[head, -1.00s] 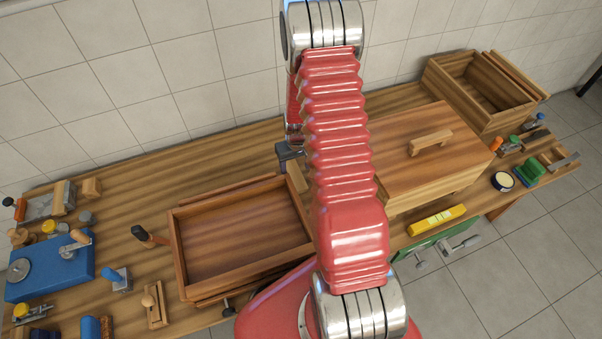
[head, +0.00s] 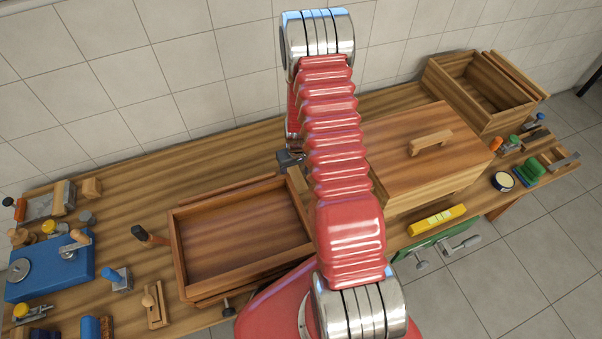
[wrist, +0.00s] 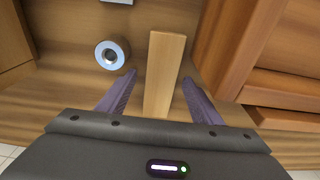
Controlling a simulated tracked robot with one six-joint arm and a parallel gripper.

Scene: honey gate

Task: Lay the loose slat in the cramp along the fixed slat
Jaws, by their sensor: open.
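In the wrist view, my gripper (wrist: 158,82) is open, with one dark finger on each side of a pale wooden slat (wrist: 165,65). Gaps show between the slat and both fingers, so it is not gripped. In the head view, my gripper (head: 289,158) is mostly hidden behind my red arm. A piece of the pale slat (head: 297,184) shows just beside the arm, by the right end of a wooden tray. I cannot tell for sure which thing is the cramp; a green piece with metal screws (head: 425,250) stands at the bench's front edge.
The wooden tray (head: 176,250) is close on the right in the wrist view (wrist: 236,50). A round metal ring (wrist: 110,54) lies left of the slat. A lidded wooden box (head: 440,165) stands right of my arm.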

